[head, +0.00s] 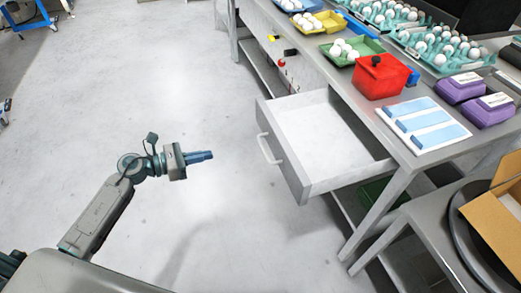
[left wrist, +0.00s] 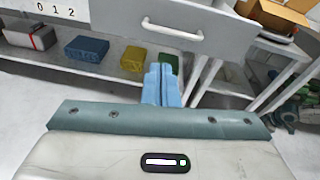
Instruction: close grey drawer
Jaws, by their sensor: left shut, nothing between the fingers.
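The grey drawer (head: 312,140) stands pulled out from under the workbench, and its inside looks empty. Its front panel with a white bar handle (head: 268,149) faces my left arm. In the left wrist view the drawer front (left wrist: 215,25) and handle (left wrist: 172,29) are straight ahead at the top. My left gripper (head: 212,156) is shut and empty, to the left of the drawer front and apart from it. In the left wrist view its blue fingers (left wrist: 163,72) are together, pointing towards the drawer, just below the handle in the picture. My right gripper is not in view.
The workbench (head: 395,147) carries a red box (head: 380,78), purple boxes (head: 460,88), a blue-striped sheet (head: 424,124) and trays of eggs (head: 352,52). A low shelf (left wrist: 105,70) below holds coloured boxes. A cardboard box (head: 497,205) stands at the right. The floor between gripper and drawer is clear.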

